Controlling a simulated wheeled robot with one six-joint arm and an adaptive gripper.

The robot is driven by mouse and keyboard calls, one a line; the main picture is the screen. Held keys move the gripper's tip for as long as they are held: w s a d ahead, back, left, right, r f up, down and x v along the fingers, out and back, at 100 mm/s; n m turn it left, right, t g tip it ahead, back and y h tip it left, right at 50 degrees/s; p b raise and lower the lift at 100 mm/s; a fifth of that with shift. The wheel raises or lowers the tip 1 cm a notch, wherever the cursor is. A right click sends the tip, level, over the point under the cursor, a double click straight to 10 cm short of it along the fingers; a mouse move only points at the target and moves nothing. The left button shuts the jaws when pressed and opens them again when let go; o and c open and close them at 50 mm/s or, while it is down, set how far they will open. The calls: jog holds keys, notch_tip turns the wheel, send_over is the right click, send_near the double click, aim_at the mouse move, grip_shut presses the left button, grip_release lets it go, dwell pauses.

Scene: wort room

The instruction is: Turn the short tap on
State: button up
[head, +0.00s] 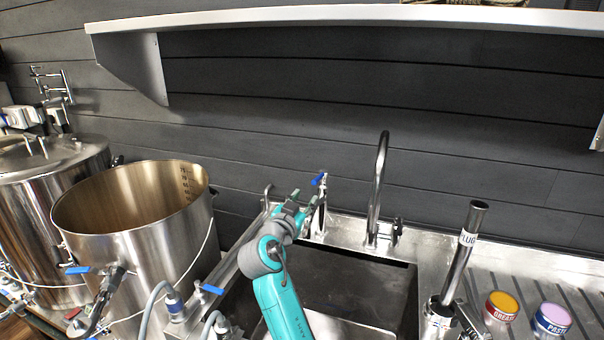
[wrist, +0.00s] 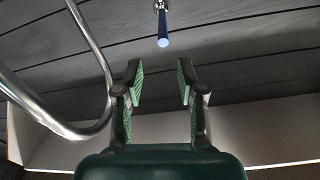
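The short tap (head: 318,215) stands at the back left of the sink and has a blue lever (head: 318,179) at its top. My gripper (head: 303,198) is just left of this tap and hides part of it. In the wrist view, my gripper (wrist: 158,80) is open with nothing between its green-padded fingers. There the blue lever (wrist: 163,41) lies beyond the fingertips, close to the middle of the gap and apart from them. The wrist picture seems upside down, with the lever hanging from the top.
A tall gooseneck tap (head: 379,185) stands to the right. A bent steel pipe (wrist: 88,65) is beside my gripper in the wrist view. A shelf (head: 350,16) runs above. The sink (head: 365,290) lies below, an open steel pot (head: 150,240) left, jars (head: 552,318) right.

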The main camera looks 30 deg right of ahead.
aim_at(315, 181)
jog(key=x, duration=1.1)
jog(key=shift+w, duration=0.2)
grip_shut()
